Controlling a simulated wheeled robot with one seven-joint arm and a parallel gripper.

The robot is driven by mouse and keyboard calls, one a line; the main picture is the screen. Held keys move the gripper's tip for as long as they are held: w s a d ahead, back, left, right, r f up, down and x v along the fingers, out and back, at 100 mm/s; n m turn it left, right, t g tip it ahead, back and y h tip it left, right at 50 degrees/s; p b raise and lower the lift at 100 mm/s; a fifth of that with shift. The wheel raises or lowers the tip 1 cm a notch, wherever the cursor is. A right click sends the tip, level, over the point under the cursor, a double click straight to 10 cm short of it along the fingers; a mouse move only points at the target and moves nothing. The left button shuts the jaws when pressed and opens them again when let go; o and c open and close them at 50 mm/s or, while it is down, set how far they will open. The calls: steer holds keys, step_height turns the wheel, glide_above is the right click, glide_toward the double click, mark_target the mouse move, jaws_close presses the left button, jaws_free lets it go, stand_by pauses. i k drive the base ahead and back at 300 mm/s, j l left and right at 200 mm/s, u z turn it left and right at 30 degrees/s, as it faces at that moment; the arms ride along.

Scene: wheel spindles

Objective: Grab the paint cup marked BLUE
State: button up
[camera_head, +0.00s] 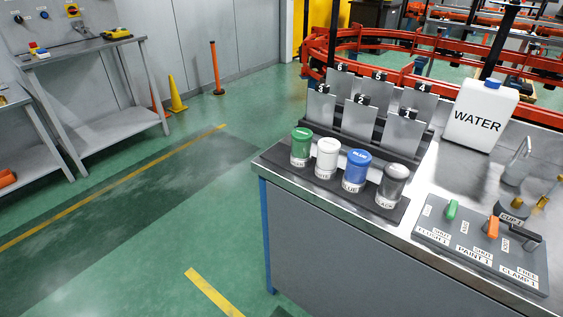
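The blue paint cup (356,171) stands upright on a dark mat on the metal workbench, with a blue lid and a label reading BLUE. It is third from the left in a row. To its left stand a white cup (327,158) and a green cup (301,148). To its right stands a dark grey cup (392,186) with a label that seems to read BLACK. Small gaps show between the cups. My gripper is not in this view.
Behind the cups is a rack of numbered grey plates (359,121). A white WATER jug (480,115) stands at the back right.

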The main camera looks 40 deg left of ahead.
mark_target(357, 169)
steer(key=u, duration=0.7)
steer(key=i+j+z, duration=0.2)
steer(key=i+j, duration=0.4)
steer(key=i, duration=0.15)
